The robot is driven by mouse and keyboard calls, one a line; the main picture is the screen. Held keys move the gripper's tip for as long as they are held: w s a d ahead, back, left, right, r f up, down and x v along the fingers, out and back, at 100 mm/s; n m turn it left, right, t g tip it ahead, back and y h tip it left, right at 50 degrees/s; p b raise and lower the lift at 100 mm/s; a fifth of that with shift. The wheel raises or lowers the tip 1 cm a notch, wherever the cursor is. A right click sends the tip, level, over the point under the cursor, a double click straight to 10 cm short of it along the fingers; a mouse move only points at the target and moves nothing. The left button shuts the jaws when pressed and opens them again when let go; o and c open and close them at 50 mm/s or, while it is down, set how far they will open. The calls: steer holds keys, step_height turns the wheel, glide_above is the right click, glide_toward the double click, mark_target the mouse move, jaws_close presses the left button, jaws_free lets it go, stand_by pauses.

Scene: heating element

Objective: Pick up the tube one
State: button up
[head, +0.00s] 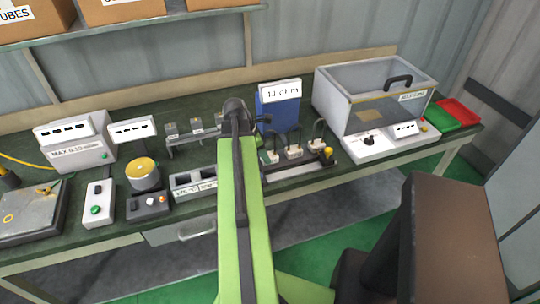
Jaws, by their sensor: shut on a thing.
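My arm reaches away over the workbench (190,205), and my gripper (238,112) is at its dark far end, above the middle of the bench. The fingertips are mostly covered by my arm. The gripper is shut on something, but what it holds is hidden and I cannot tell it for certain. I cannot make out tube one. A grey stand with small labelled holders (197,126) is just left of the gripper. A blue box with a display reading about 11 ohm (280,112) is close on its right.
A clear-lidded box (375,95), a green tray (435,115) and a red tray (461,112) stand at right. Grey instruments (75,150) and a yellow-topped cylinder (143,172) stand at left. Sockets with plugs (293,150) sit right of my arm. Cardboard boxes (120,10) fill a shelf above.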

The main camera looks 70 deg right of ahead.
jaws_close()
steer(key=shift+r, duration=0.15)
steer(key=shift+r+p, duration=0.25)
steer(key=shift+p, duration=0.15)
step_height(320, 180, up, 4)
steer(key=p, duration=0.3)
steer(key=shift+f+p, duration=0.1)
steer(key=shift+p, duration=0.3)
steer(key=s+d+r+p, duration=0.1)
steer(key=s+r+p, duration=0.5)
steer(key=s, duration=0.5)
steer(key=shift+s+r, duration=0.2)
steer(key=shift+s, duration=0.1)
